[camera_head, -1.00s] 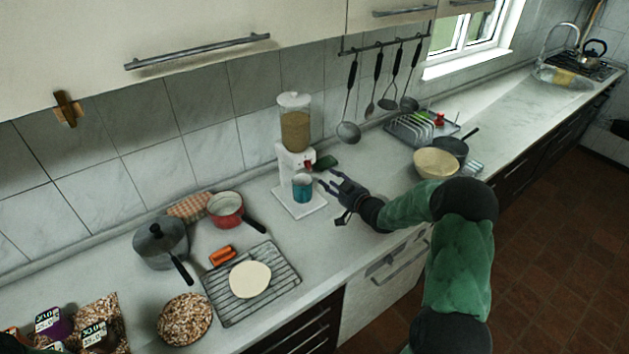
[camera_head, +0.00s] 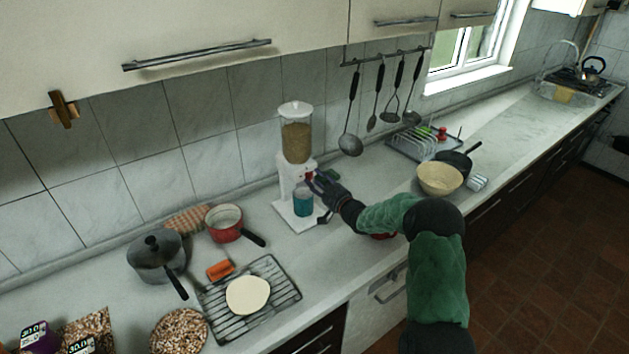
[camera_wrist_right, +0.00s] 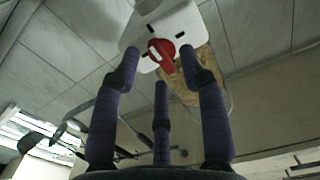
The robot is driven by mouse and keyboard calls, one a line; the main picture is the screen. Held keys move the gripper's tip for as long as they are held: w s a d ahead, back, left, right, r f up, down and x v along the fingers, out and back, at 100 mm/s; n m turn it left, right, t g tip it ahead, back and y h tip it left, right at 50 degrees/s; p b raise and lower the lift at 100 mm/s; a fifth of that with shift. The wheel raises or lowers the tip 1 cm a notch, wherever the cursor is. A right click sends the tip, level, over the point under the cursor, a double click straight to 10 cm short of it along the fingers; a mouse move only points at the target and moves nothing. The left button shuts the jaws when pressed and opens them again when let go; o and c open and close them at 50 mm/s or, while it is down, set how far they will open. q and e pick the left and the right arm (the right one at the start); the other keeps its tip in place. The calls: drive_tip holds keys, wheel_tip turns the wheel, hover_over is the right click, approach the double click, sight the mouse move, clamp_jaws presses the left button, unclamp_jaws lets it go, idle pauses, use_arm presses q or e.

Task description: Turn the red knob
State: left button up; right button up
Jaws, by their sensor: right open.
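The red knob (camera_head: 309,176) is on the front of a white dispenser (camera_head: 287,178) with a clear grain-filled container on top. My left gripper is not in view.
A red pan (camera_head: 226,233), a grey pot (camera_head: 158,263) and a wire rack (camera_head: 285,290) are to the left. A cream bowl (camera_head: 440,179) is to the right. Utensils hang behind.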

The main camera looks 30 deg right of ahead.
drive_tip(key=shift+w, duration=0.75)
drive_tip(key=shift+a, duration=0.1)
clamp_jaws()
drive_tip(key=shift+r+m, duration=0.1)
drive_tip(key=shift+m, duration=0.2)
drive_tip(key=shift+s+f+m+p, duration=0.15)
drive_tip(key=shift+m+p, duration=0.65)
drive_tip(key=shift+m, duration=2)
drive_tip(key=shift+w+f+m+p, duration=0.15)
drive_tip(key=shift+m+p, duration=0.6)
drive_tip(key=shift+m, duration=2.05)
drive_tip(key=shift+s+f+m+p, duration=0.2)
drive_tip(key=shift+m+p, duration=0.6)
drive_tip(key=shift+m, duration=2)
drive_tip(key=shift+w+f, duration=0.1)
drive_tip(key=shift+f, duration=0.05)
